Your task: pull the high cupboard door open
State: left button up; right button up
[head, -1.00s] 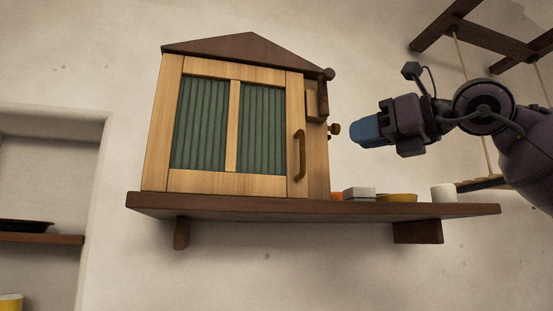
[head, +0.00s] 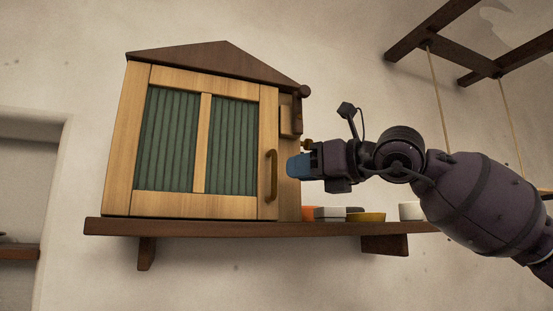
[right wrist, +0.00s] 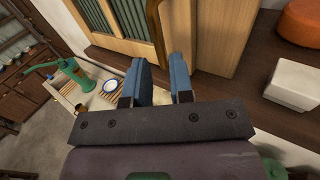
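The high cupboard (head: 112,140) stands on a dark wall shelf, and its door (head: 201,140) with green pleated panels is shut. A curved brass-coloured handle (head: 272,176) is upright on the door's right side. My right gripper (head: 293,167) is just right of the handle, with a small gap between them in the head view. In the right wrist view the blue fingers of my right gripper (right wrist: 163,68) are apart, with nothing held. The handle (right wrist: 155,25) shows ahead, its lower end in line with the gap between the fingertips. My left gripper is out of view.
A wooden rack (head: 425,30) hangs upper right.

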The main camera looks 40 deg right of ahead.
aim_at(275, 189)
jog(key=p+x, duration=0.2)
jog(key=x, duration=0.3)
jog(key=shift+a+p, duration=0.1)
jog(key=shift+p, duration=0.2)
jog(key=shift+w+a, duration=0.1)
jog(key=shift+w, duration=0.35)
jog(key=shift+c, duration=0.3)
grip_shut()
